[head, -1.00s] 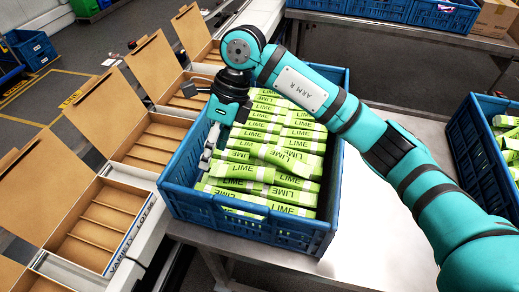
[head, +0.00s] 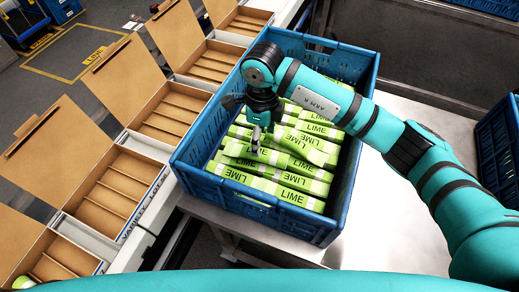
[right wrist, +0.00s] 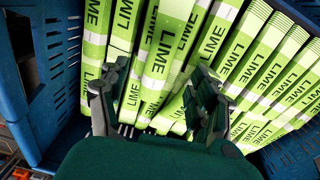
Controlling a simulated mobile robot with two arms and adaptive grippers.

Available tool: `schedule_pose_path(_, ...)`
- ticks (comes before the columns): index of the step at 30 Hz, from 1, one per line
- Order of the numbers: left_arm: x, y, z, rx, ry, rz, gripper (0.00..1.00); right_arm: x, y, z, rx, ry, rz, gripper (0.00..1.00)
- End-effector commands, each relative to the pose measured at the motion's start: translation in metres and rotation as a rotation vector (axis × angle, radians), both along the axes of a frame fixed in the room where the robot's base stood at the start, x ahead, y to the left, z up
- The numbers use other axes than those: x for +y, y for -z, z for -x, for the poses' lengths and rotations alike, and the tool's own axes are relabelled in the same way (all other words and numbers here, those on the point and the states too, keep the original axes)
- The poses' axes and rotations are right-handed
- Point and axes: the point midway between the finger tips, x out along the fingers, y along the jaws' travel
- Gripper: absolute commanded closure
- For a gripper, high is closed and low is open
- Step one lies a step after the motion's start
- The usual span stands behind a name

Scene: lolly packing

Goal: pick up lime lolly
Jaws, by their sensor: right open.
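Lime lollies in green-and-white wrappers marked LIME (head: 297,181) lie in layers in a blue crate (head: 289,226). My right gripper (head: 256,140) points down inside the crate, close over the lollies near its left side. In the right wrist view its two fingers (right wrist: 152,92) are open and spread, with a lime lolly (right wrist: 163,55) running between them. No lolly is clearly gripped. How far the fingertips reach down beside it is hard to tell. My left gripper is out of view.
Open cardboard boxes with dividers (head: 112,189) stand in a row left of the crate. The nearest holds a green item (head: 22,282) at the lower left. The crate wall (right wrist: 68,65) is close beside the gripper. The metal table (head: 372,215) right of the crate is bare.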

Motion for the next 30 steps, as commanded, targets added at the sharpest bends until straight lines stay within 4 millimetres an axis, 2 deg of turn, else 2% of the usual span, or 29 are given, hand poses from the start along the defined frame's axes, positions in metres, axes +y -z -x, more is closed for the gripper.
schedule_pose_path(4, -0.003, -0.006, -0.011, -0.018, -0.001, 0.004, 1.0, 0.001, 0.008, 0.001, 0.001, -0.001, 0.0, 0.36)
schedule_pose_path(11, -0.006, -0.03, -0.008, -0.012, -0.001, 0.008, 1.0, 0.004, 0.035, 0.0, 0.007, 0.0, 0.001, 0.36)
schedule_pose_path(16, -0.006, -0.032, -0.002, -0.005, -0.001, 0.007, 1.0, 0.004, 0.056, 0.0, 0.002, -0.002, -0.001, 0.36)
schedule_pose_path(23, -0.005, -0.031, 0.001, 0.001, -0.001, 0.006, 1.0, 0.004, 0.06, -0.001, 0.0, -0.002, -0.001, 0.36)
schedule_pose_path(26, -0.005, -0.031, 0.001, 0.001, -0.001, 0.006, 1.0, 0.004, 0.06, -0.001, 0.0, -0.002, -0.001, 0.45)
schedule_pose_path(30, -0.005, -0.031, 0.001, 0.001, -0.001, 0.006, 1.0, 0.004, 0.06, -0.001, 0.0, -0.001, -0.001, 0.63)
